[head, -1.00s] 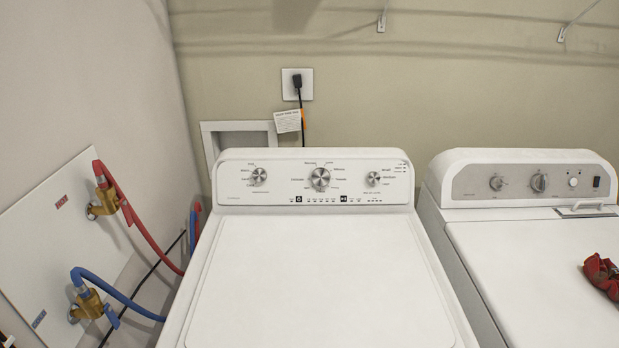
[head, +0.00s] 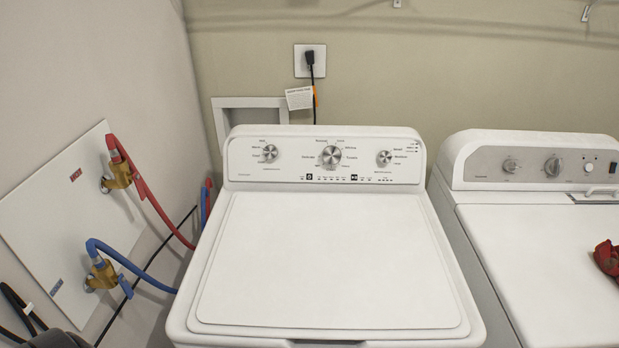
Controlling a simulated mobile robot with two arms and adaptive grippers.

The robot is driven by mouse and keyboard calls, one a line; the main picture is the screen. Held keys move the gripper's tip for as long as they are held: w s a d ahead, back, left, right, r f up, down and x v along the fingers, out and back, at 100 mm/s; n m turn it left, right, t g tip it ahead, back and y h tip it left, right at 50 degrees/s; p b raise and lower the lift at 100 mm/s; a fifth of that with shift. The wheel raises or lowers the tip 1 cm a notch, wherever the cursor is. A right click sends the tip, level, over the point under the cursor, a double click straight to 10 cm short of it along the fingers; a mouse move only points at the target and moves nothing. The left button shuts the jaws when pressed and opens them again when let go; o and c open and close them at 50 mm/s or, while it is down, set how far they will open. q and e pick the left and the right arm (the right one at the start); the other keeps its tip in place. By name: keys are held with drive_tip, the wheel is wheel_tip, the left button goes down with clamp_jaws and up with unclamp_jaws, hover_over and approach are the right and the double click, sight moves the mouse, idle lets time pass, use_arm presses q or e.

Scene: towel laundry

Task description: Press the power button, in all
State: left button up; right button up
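The white washing machine (head: 330,260) stands in the middle of the head view with its lid shut. Its control panel (head: 240,165) has three round silver dials, the largest in the centre (head: 331,156). Below the dials are two small black square buttons, one left of centre (head: 309,178) and one right of centre (head: 354,178). Their symbols are too small to read, so I cannot tell for sure which is power. Neither gripper's fingers show. A dark grey part at the bottom left corner may be part of my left arm.
A second white machine (head: 545,250) stands to the right, with a red cloth (head: 607,258) on top. At left, a red hose (head: 155,200) and a blue hose (head: 125,265) run from brass valves on a wall panel. An outlet with a plug (head: 310,60) is behind the washer.

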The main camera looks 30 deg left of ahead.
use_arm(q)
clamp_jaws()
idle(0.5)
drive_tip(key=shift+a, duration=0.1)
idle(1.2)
